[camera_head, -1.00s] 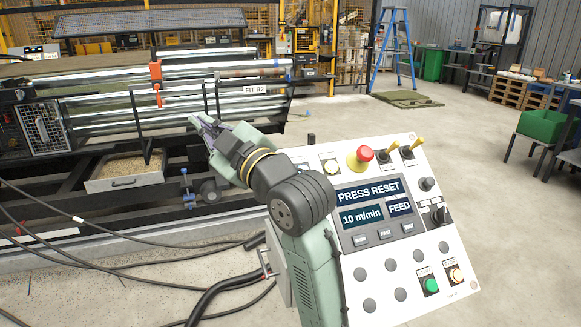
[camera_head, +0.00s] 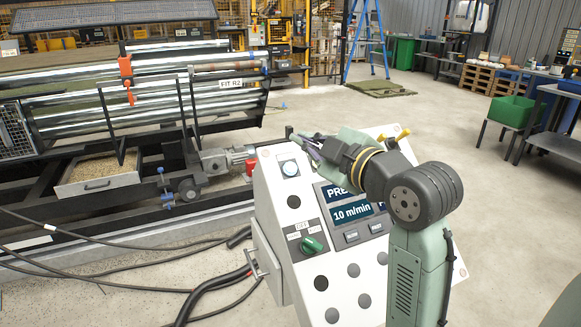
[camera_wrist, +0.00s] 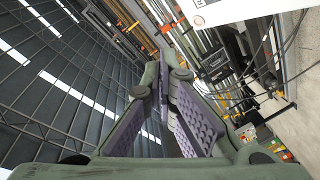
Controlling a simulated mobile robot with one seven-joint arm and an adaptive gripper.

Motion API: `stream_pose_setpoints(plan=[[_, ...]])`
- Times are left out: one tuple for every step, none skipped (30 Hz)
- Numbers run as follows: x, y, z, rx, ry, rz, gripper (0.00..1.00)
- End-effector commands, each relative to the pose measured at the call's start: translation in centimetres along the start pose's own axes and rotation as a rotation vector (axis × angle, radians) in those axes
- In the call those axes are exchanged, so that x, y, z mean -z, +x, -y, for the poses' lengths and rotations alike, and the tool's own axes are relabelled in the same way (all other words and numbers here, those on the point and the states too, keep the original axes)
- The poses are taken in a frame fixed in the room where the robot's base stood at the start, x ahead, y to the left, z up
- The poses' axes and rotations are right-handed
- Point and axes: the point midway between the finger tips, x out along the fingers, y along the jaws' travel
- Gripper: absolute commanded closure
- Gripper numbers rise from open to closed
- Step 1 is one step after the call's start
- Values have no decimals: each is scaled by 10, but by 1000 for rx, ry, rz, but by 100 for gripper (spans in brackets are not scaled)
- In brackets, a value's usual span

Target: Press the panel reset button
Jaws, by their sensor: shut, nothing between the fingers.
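The white control panel (camera_head: 268,215) stands tilted at centre right in the head view. The screen (camera_head: 350,211) shows "PRE" and "10 m/min", with the rest hidden behind my arm. My gripper (camera_head: 304,141) is shut and empty, with its tips above and slightly right of the button, apart from it in the picture. In the wrist view my closed fingers (camera_wrist: 165,80) point away from the camera, and a white panel edge (camera_wrist: 235,8) shows at top right.
A green selector knob (camera_head: 311,244) and several dark round caps are lower on the panel. The roller machine (camera_head: 150,100) stands behind at left, with cables (camera_head: 130,270) on the floor. Open floor (camera_head: 440,110) lies behind the panel at right.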

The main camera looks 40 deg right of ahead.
Motion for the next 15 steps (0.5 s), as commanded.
stream_pose_setpoints(plan=[[0, 1, 1, 0, 0, 0, 100], [-1, 1, 1, 0, 1, -1, 100], [-2, 3, 2, 0, 1, -1, 100], [-3, 4, 4, 0, 2, -1, 100], [-4, 6, 5, 0, 2, -1, 100], [-7, 8, 8, 1, 3, -1, 100], [-9, 11, 10, 2, 3, -1, 100], [-11, 13, 12, 3, 3, -1, 100], [-14, 17, 15, 2, 3, -1, 100], [-16, 20, 17, 1, 3, -1, 100], [-18, 23, 20, 1, 3, -1, 100], [-21, 27, 23, 2, 2, -1, 100], [-23, 30, 25, 2, 2, -1, 100], [-26, 33, 27, 2, 2, -1, 100], [-28, 37, 29, 1, 2, -1, 100]])
